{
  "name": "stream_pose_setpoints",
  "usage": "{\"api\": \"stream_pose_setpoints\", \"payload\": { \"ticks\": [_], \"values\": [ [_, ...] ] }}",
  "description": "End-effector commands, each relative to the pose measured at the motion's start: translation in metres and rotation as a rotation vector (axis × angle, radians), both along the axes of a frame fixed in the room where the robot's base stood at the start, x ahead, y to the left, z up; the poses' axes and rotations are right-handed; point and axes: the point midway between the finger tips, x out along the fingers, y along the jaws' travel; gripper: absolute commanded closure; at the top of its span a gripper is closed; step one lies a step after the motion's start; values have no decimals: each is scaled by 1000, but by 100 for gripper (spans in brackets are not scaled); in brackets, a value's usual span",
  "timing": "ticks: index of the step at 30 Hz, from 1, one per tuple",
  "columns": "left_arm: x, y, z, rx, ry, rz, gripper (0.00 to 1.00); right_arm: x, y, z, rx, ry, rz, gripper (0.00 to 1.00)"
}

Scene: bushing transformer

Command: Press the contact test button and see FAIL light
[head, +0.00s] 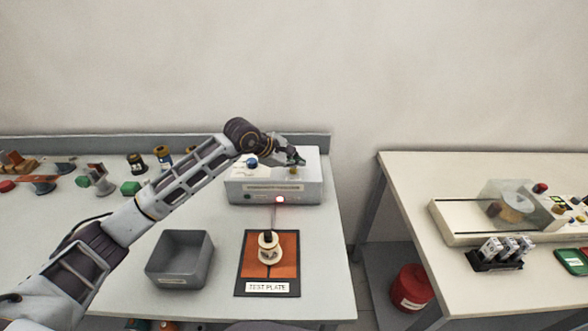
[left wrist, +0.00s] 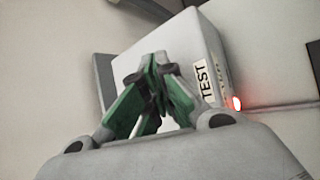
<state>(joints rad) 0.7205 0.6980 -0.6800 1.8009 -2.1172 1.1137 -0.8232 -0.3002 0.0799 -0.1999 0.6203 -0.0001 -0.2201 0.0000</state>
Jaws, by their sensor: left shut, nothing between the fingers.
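The contact tester (head: 300,185) is a pale box at the back right of the left table. A red light glows on its front face (head: 280,199); it also shows in the left wrist view (left wrist: 237,103). My left gripper (head: 297,158) is shut and empty, over the box's top near the yellowish knob. In the left wrist view its green fingers (left wrist: 156,72) meet in front of the box (left wrist: 190,45). Whether they touch a button is hidden. My right gripper is not in view.
A bushing (head: 269,248) stands on the orange test plate (head: 252,270) in front of the tester. An empty grey bin (head: 180,258) sits to its left. Several small parts (head: 95,178) lie at the back left. A second table (head: 400,180) stands across a gap at right.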

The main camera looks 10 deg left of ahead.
Motion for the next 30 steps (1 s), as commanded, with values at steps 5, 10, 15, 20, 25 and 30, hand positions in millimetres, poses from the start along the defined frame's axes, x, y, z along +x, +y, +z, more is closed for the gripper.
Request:
{"api": "stream_pose_setpoints", "payload": {
  "ticks": [5, 10, 15, 20, 25, 30],
  "values": [
    [0, 0, 6, 0, -2, 0, 100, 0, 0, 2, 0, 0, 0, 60],
    [0, 0, 16, -1, -2, 0, 100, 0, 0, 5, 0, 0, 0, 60],
    [0, 0, 27, -1, -2, 0, 100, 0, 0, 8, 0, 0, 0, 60],
    [0, 0, 36, 0, -2, -1, 100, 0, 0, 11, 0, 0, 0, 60],
    [0, 0, 46, 0, -2, -1, 100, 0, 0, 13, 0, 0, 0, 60],
    [0, 0, 56, 0, -2, 0, 100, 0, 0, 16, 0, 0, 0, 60]
  ]
}}
